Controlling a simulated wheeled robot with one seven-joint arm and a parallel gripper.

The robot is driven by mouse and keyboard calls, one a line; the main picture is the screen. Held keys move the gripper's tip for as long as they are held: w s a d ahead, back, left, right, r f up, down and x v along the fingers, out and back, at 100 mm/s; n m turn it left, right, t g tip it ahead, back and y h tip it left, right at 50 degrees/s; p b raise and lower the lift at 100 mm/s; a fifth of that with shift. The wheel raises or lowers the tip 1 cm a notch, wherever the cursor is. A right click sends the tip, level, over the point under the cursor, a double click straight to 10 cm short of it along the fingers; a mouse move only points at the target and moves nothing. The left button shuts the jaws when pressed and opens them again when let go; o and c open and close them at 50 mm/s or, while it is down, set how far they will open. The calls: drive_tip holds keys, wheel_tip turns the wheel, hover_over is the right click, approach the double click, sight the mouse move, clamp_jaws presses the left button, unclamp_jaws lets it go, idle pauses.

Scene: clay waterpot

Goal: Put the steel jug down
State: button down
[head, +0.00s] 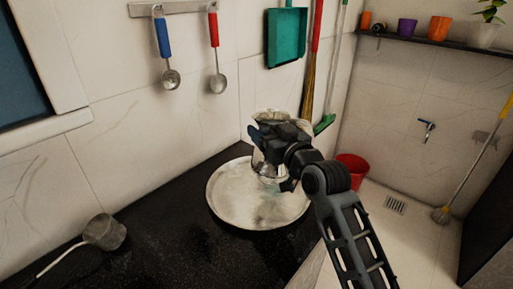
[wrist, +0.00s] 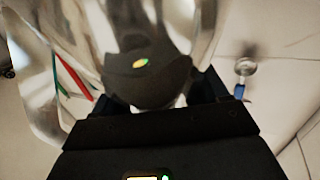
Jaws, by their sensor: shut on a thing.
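The steel jug (head: 271,171) is shiny and stands out behind my gripper (head: 262,138) in the head view, over the right part of a round metal tray (head: 235,205). My gripper is shut on the jug. In the wrist view the jug (wrist: 200,30) fills the upper part, close to the camera, with a dark part of my gripper in front of it. My gripper hides much of the jug in the head view. I cannot tell whether its base touches the tray.
The tray lies on a black counter (head: 165,235). A steel ladle (head: 104,232) lies at its left. Two ladles, blue-handled (head: 162,40) and red-handled (head: 213,30), hang on the wall. A teal dustpan (head: 286,38) hangs behind. A red bucket (head: 352,168) stands on the floor beyond the counter.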

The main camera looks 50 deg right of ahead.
sight(256, 148)
drive_tip(key=w+f, duration=0.1)
drive_tip(key=w+a, duration=0.1)
drive_tip(key=w, duration=0.1)
drive_tip(key=shift+f, duration=0.4)
drive_tip(key=shift+w+a+f, duration=0.1)
drive_tip(key=shift+f, duration=2)
drive_tip(key=shift+f, duration=0.1)
unclamp_jaws()
drive_tip(key=shift+f, duration=0.1)
drive_tip(key=shift+r, duration=0.3)
drive_tip(key=v, duration=1.2)
drive_tip(key=shift+f+b, duration=0.1)
drive_tip(key=shift+b, duration=0.3)
